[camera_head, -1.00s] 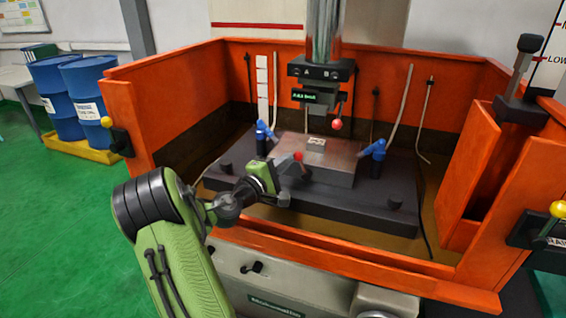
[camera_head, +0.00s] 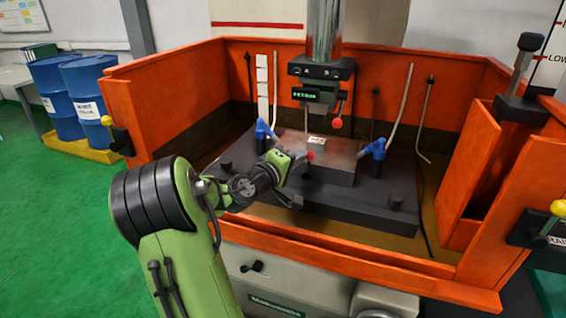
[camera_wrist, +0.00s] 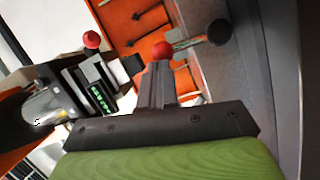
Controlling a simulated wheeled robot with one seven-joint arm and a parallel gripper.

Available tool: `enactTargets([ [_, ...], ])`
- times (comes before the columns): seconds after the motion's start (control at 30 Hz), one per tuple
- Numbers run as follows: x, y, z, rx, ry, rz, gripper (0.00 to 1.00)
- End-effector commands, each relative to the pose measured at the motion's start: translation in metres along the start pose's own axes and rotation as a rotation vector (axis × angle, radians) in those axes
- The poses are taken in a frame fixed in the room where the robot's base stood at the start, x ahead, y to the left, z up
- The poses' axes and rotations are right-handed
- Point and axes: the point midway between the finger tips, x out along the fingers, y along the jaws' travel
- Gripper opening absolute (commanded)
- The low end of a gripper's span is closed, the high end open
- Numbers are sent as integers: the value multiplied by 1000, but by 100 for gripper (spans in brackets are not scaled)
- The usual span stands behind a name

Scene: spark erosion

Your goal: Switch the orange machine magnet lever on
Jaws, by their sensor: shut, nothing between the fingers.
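The orange machine (camera_head: 150,105) fills the middle and right of the head view. A lever with a red ball knob (camera_head: 310,156) is at the left front of the grey block (camera_head: 335,163) inside its tank. The ball also shows in the wrist view (camera_wrist: 163,50), with a short metallic rod running right from it. My gripper (camera_head: 301,160) reaches over the tank's front wall, right at the ball. In the wrist view my gripper (camera_wrist: 160,68) is shut, with its tips against or very near the ball; exact contact is hard to tell.
The machine head (camera_head: 320,82) hangs above the block, with another red-ball handle (camera_head: 337,122). Blue nozzles (camera_head: 265,133) (camera_head: 376,150) flank the block. The orange front wall (camera_head: 340,252) lies under my arm. Blue drums (camera_head: 88,85) stand at left; green floor is open there.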

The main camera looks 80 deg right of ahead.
Motion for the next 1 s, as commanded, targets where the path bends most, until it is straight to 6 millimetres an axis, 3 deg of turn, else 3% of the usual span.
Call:
enactTargets([
  [0.6, 14, 6, 43, 543, -2, -175, 0],
  [1.0, 19, 4, 59, 758, -1, -248, 0],
])
